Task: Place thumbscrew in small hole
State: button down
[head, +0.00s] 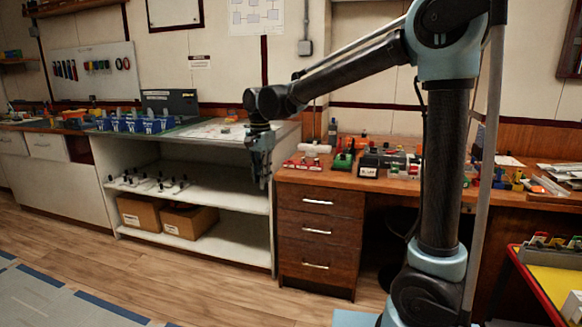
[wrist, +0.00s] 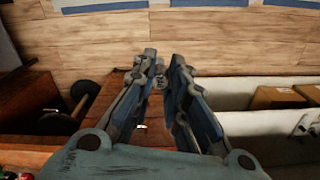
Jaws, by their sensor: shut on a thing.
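My gripper (head: 262,180) hangs pointing down in the head view, in front of the gap between the white shelf unit and the wooden desk. In the wrist view my gripper (wrist: 164,62) has its two fingers close together, shut on a small grey round thing near the tips, which looks like the thumbscrew (wrist: 158,80). Most of it is hidden by the fingers. In the head view it is too small to make out. I cannot pick out the small hole in either view.
The wooden desk (head: 320,184) carries several small coloured parts and boxes. The white shelf unit (head: 240,200) holds small black-topped items and cardboard boxes (head: 189,221). Blue bins (head: 135,123) stand on the counter at the left. The wooden floor (head: 150,265) in front is clear.

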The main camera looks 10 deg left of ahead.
aim_at(290, 166)
jog(key=i, duration=1.7)
